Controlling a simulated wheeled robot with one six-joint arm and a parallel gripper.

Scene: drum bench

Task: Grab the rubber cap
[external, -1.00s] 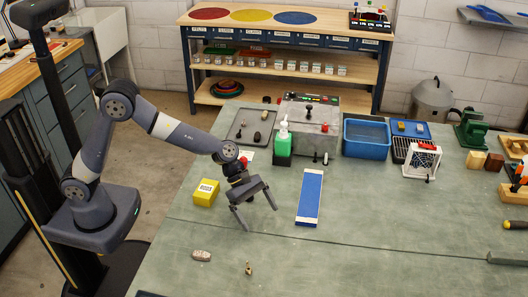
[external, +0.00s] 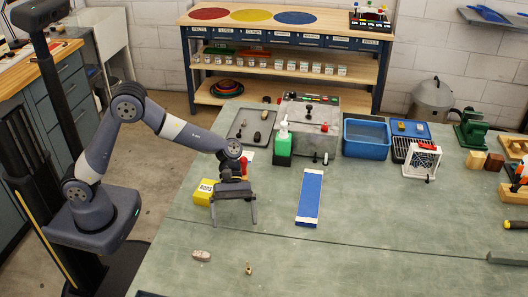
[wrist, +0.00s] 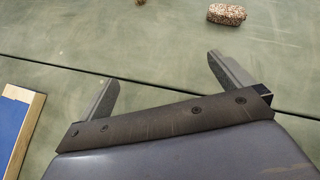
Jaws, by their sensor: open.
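My gripper (external: 234,224) is open and empty over the left part of the green bench top (external: 380,220), jaws pointing down. In the wrist view its two fingers (wrist: 162,72) are spread over bare bench. I cannot tell for sure which thing is the rubber cap. A small dark piece (external: 257,137) lies in the grey tray (external: 236,131) behind my gripper. A speckled block (external: 201,256) lies in front of my gripper; it also shows at the top of the wrist view (wrist: 227,14). A small brown piece (external: 248,269) lies to its right.
A yellow box (external: 204,192) stands close beside my gripper, partly hidden. A blue board (external: 310,198) lies to the right. The front middle is clear.

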